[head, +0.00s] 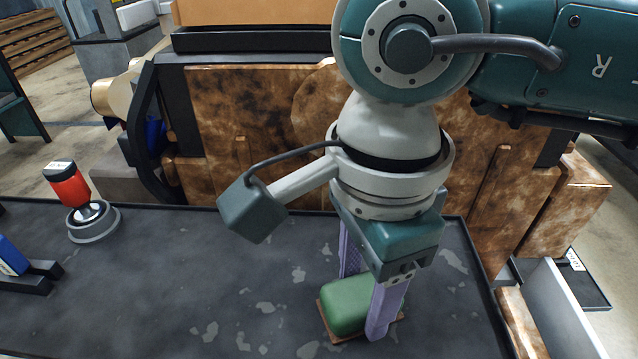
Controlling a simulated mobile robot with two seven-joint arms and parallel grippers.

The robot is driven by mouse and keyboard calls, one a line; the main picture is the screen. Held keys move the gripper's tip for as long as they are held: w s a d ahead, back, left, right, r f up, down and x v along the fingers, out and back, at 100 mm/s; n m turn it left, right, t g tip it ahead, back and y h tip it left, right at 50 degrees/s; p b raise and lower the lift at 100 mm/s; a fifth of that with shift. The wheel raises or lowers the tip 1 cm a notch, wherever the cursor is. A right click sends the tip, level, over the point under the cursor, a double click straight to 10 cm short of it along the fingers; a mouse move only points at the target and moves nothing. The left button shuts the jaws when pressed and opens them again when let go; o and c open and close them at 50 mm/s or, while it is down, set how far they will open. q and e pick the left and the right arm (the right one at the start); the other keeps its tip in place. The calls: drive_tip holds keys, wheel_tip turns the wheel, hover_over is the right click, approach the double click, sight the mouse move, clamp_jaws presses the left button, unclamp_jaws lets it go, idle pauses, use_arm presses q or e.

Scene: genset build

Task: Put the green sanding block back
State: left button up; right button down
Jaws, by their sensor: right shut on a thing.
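The green sanding block (346,304) has a rounded green top and a thin brown base. It is at the lower middle of the head view, at the dark worn tabletop near its right end. My right gripper (366,300) comes down from above with its pale purple fingers on either side of the block, shut on it. The near finger hides the block's right part. I cannot tell whether the block's base touches the surface. My left gripper is not in view.
A red-and-silver tool (72,190) stands in a round grey holder (94,226) at the left. A blue item (12,256) rests in a dark cradle at the left edge. A large rusty brown machine (245,120) stands behind the dark tabletop (150,290), whose middle is clear.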

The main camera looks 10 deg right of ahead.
sight(362, 292)
drive_tip(key=shift+c, duration=1)
unclamp_jaws()
drive_tip(key=shift+f, duration=0.1)
wheel_tip(362, 292, up, 12)
drive_tip(key=p, duration=0.1)
